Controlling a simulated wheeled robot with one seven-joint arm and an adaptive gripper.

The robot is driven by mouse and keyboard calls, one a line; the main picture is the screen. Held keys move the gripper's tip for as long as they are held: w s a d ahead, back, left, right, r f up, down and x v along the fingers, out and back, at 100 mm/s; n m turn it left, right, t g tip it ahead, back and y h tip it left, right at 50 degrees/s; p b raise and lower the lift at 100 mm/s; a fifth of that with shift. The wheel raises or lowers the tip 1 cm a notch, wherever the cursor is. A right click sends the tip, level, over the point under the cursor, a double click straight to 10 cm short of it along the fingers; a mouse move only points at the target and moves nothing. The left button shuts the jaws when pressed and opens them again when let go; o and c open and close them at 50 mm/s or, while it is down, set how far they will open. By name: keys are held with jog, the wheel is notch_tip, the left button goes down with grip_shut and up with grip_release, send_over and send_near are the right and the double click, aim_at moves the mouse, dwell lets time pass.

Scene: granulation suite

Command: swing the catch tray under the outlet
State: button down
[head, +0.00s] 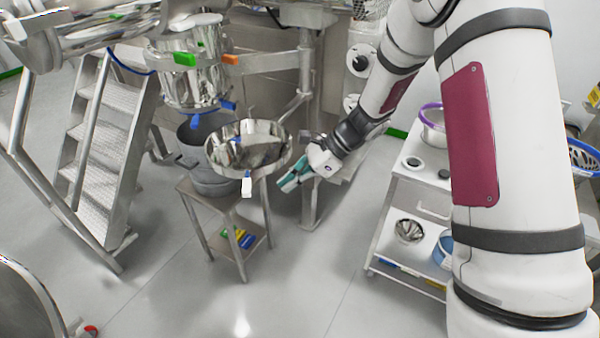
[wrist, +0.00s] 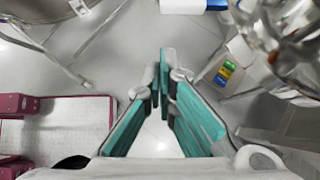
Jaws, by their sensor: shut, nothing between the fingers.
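The catch tray (head: 248,150) is a shiny round steel bowl in the head view, carried beside a steel post. The fingers (wrist: 166,60) also show in the wrist view, with shiny curved steel (wrist: 290,30) at upper right.
A grey bucket (head: 203,178) stands on a small steel table (head: 195,188) behind and below the tray. Steel steps (head: 105,140) are at left. A white trolley (head: 395,210) with bowls stands at right. The floor in front is clear.

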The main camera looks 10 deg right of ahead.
jog(key=a+f+p, duration=0.1)
jog(key=a+f, duration=0.1)
jog(key=a, duration=0.4)
jog(key=shift+w, duration=0.15)
jog(key=shift+f, duration=0.1)
